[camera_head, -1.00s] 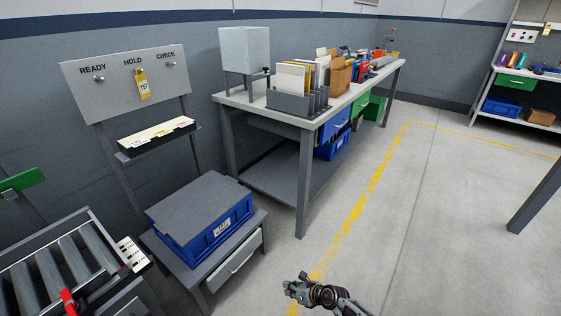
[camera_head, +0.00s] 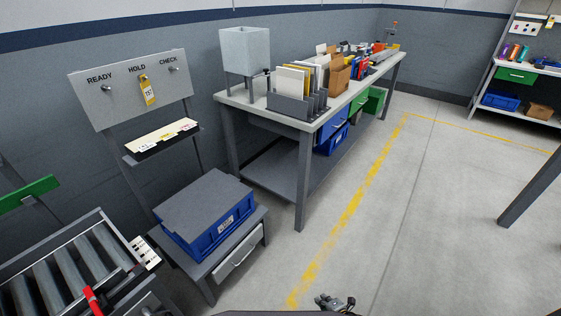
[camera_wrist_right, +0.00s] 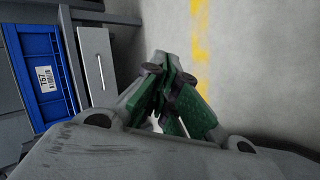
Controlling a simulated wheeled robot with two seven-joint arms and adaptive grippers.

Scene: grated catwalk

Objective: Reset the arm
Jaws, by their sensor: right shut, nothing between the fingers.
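My right gripper (camera_head: 335,302) shows at the bottom edge of the head view, low over the bare floor, with most of its arm out of the picture. In the right wrist view its green-padded fingers (camera_wrist_right: 178,95) come together, shut with nothing between them. The fingers point over the grey floor and are apart from every object. My left gripper is not in view.
A blue crate (camera_head: 222,234) with a grey lid sits on a low drawer stand to the left. A workbench (camera_head: 303,170) stands beyond it. A sign board (camera_head: 110,105) and roller conveyor (camera_head: 50,292) are at left. The floor at right (camera_head: 430,220) is clear.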

